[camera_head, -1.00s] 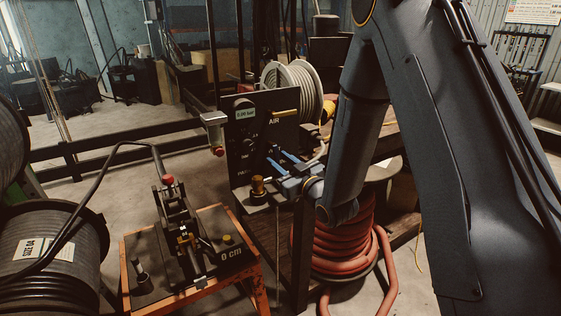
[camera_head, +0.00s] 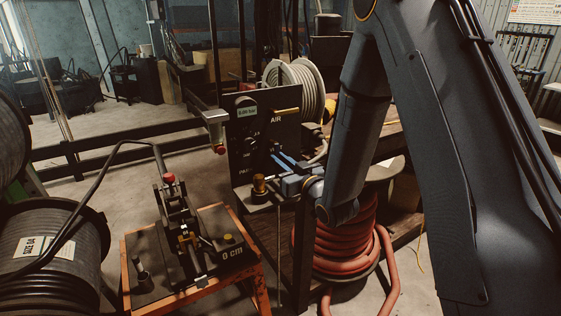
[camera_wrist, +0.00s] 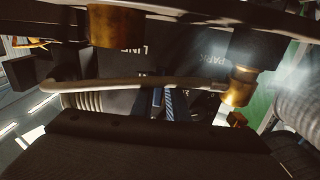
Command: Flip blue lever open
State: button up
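The black valve panel (camera_head: 243,172) carries a gauge, white lettering and a brass handle (camera_head: 287,111). My gripper (camera_head: 277,156) is at the panel's front, its blue fingers pointing at the lower lettering. In the wrist view my gripper's two blue fingers (camera_wrist: 164,93) are close together, with a narrow dark gap. I cannot tell whether anything is between them. I cannot make out a blue lever apart from the blue fingers. The panel also shows in the wrist view (camera_wrist: 125,72), with "PARK" and part of another word upside down.
A brass fitting (camera_head: 259,184) stands beside my gripper. A pale pipe (camera_wrist: 130,86) crosses the wrist view in front of the panel. The orange-framed crimper table (camera_head: 250,272) is lower left. A red hose coil (camera_head: 340,245) lies below my arm. A hose reel (camera_head: 300,90) stands behind.

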jog(key=o, duration=0.4)
jog(key=shift+c, duration=0.2)
jog(key=shift+s, duration=0.1)
jog(key=b+v, duration=0.1)
jog(key=v, duration=0.6)
jog(key=shift+s+d+b, duration=0.2)
jog(key=shift+s+b, duration=0.1)
jog(key=shift+b, duration=0.1)
